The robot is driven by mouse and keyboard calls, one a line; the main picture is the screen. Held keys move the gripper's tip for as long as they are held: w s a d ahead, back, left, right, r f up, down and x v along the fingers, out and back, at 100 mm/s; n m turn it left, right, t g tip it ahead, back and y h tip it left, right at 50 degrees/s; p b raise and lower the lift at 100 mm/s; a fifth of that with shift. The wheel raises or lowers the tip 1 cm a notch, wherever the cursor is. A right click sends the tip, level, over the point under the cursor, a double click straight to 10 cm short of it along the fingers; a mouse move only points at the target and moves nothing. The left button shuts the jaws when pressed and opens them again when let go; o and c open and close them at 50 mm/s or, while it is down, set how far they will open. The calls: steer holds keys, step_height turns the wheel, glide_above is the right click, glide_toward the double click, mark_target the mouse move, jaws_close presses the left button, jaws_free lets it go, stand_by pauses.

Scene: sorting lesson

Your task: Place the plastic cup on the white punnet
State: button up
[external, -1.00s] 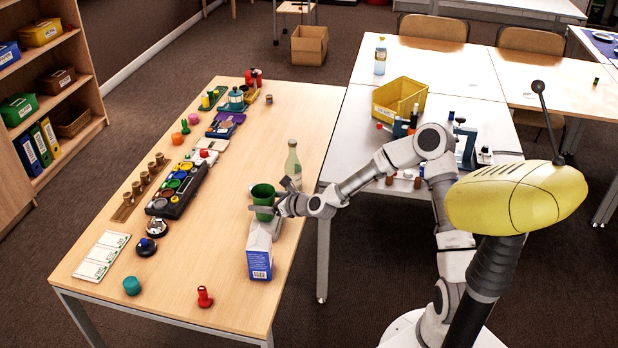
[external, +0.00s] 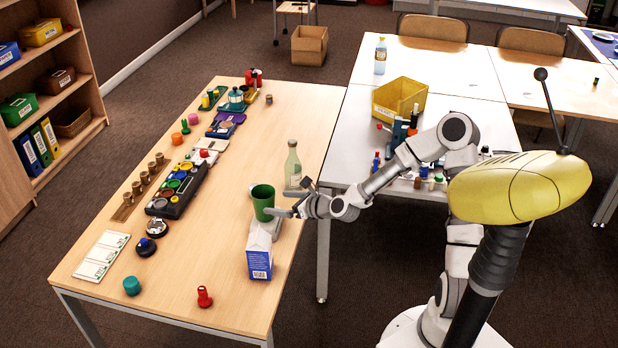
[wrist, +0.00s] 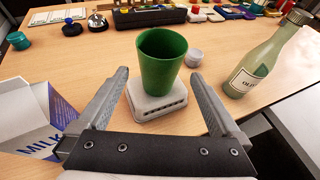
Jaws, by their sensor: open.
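The green plastic cup (external: 262,202) stands upright on the white punnet (wrist: 158,109), which shows in the wrist view as a low, pale, slotted square block. The cup (wrist: 162,58) sits about over its middle. In the external view the punnet is mostly hidden behind the milk carton and the cup. My gripper (external: 281,212) is just right of the cup. In the wrist view my gripper (wrist: 158,98) is open, its two fingers spread wide on the near side of the cup, with clear gaps and no contact visible.
A milk carton (external: 260,258) stands close in front of the punnet, left of my gripper in the wrist view. A glass bottle (external: 292,168) stands behind, at right in the wrist view. A small white pot (wrist: 194,58) is beside the cup.

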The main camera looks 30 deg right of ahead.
steer(key=shift+p+v, duration=0.45)
steer(key=shift+v, duration=1.85)
steer(key=s+d+r+n+g+h, duration=0.1)
steer(key=s+d+r+n+h, duration=0.15)
steer(key=d+r+n, duration=0.5)
steer(key=s+d+r+n+g+h, duration=0.1)
steer(key=s+d+r+n+h, duration=0.15)
steer(key=r+n, duration=0.9)
steer(key=s+d+f+n+g, duration=0.1)
steer(key=s+f+n+g, duration=0.35)
steer(key=s, duration=0.75)
steer(key=s+d+f+n+g, duration=0.1)
steer(key=s+n, duration=0.7)
steer(key=s, duration=0.4)
step_height(320, 180, up, 15)
steer(key=p, duration=1.5)
steer(key=shift+w+d+f, duration=0.15)
steer(key=shift+w+d, duration=0.05)
steer(key=shift+w, duration=0.1)
